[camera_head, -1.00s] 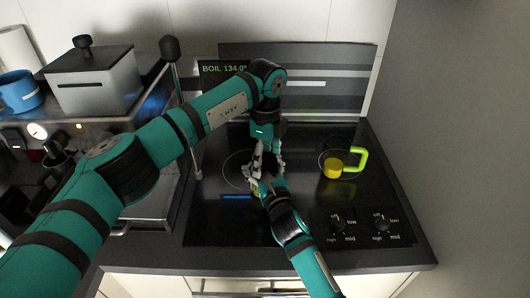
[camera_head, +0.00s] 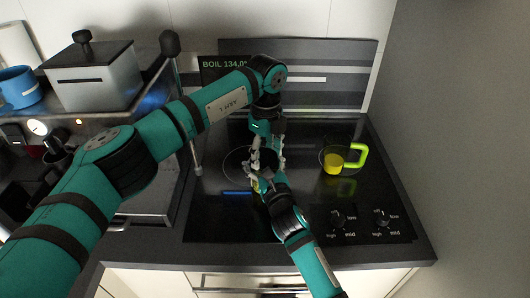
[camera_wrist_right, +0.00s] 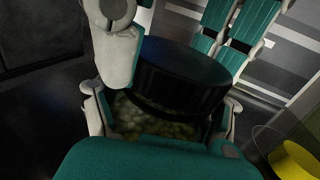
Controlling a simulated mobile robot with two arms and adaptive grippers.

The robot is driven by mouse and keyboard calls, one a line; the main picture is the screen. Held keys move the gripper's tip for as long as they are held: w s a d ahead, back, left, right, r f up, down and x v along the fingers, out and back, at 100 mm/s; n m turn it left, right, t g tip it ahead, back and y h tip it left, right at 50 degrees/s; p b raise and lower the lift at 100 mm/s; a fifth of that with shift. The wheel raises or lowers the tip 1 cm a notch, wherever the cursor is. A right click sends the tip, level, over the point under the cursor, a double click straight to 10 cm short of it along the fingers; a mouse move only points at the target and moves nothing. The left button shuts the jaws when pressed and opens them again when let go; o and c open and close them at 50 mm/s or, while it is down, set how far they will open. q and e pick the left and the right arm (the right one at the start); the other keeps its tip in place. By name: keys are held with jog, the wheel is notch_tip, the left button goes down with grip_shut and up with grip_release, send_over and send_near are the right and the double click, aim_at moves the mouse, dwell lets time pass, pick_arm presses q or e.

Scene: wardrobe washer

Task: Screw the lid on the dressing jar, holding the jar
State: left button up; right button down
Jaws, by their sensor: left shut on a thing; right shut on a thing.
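The dressing jar (camera_wrist_right: 150,126) is clear, with greenish-yellow contents, and sits between the fingers of my right gripper (camera_wrist_right: 163,112). The black round lid (camera_wrist_right: 185,75) is on the jar's mouth in the right wrist view; I cannot tell how tightly it is seated. My left gripper (camera_head: 268,158) comes from above and is shut on the lid; one pale finger shows beside the lid in the wrist view. In the head view my right gripper (camera_head: 258,177) is just below it, over the hob, and the grippers mostly hide the jar.
The black hob (camera_head: 215,220) lies under both grippers. A yellow item with a green handle (camera_head: 357,158) stands on it to the right. Knobs (camera_head: 338,218) are at the front right. A steel box (camera_head: 100,82) and blue mug (camera_head: 20,92) are on the raised left surface.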

pick_arm(q)
jog(key=o, duration=1.3)
jog(key=shift+r, duration=2.25)
jog(key=shift+c, duration=0.2)
jog(key=shift+r+n, duration=1.7)
jog(key=shift+r, duration=0.05)
jog(key=shift+f, duration=0.1)
